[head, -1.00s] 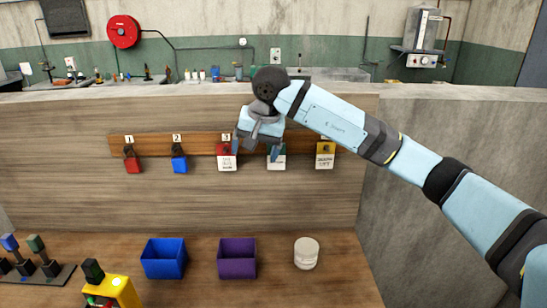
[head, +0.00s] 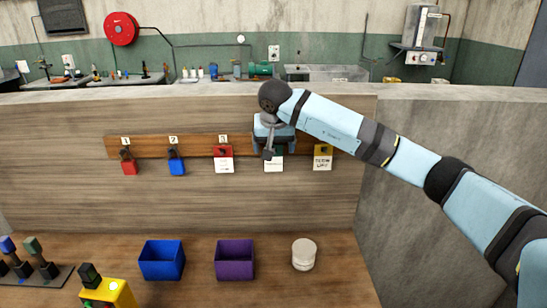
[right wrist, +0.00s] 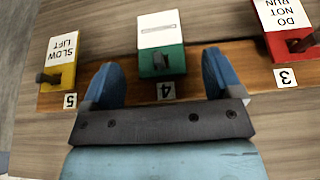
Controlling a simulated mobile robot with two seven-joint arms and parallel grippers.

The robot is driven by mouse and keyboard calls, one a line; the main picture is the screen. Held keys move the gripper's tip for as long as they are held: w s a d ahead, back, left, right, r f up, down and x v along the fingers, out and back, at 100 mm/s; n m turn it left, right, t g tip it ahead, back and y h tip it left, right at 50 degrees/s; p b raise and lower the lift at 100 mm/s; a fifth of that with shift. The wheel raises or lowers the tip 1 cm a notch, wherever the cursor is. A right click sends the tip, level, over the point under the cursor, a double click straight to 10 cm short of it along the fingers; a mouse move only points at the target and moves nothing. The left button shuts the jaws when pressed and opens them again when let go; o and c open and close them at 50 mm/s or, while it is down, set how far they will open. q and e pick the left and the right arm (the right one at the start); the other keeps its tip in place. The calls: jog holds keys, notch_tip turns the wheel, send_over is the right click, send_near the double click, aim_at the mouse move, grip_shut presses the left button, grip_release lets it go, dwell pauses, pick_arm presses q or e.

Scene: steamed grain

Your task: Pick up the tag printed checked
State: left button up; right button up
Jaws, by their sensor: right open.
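A green tag with a white label (right wrist: 161,47) hangs on a peg at position 4 of the wooden rail (right wrist: 250,62); its printing is too small to read. In the head view this tag (head: 273,163) is partly hidden by my right gripper (head: 271,150). In the right wrist view, my right gripper (right wrist: 158,78) is open and empty, with one blue finger on each side of the tag's lower picture edge. Whether it touches the tag cannot be told. A red tag (right wrist: 290,30) reads "DO NOT RUN", and a yellow tag (right wrist: 60,60) reads "SLOW LIFT". My left gripper is out of view.
A red padlock (head: 128,164) and a blue one (head: 176,164) hang at positions 1 and 2. Below stand a blue bin (head: 162,260), a purple bin (head: 234,260), a white round container (head: 304,254) and a yellow box (head: 110,293). The table between them is clear.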

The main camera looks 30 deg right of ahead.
aim_at(274, 158)
jog(key=p+x, duration=0.1)
jog(key=x, duration=0.3)
jog(key=shift+w+d+f, duration=0.1)
jog(key=shift+w, duration=0.05)
jog(key=c, duration=1)
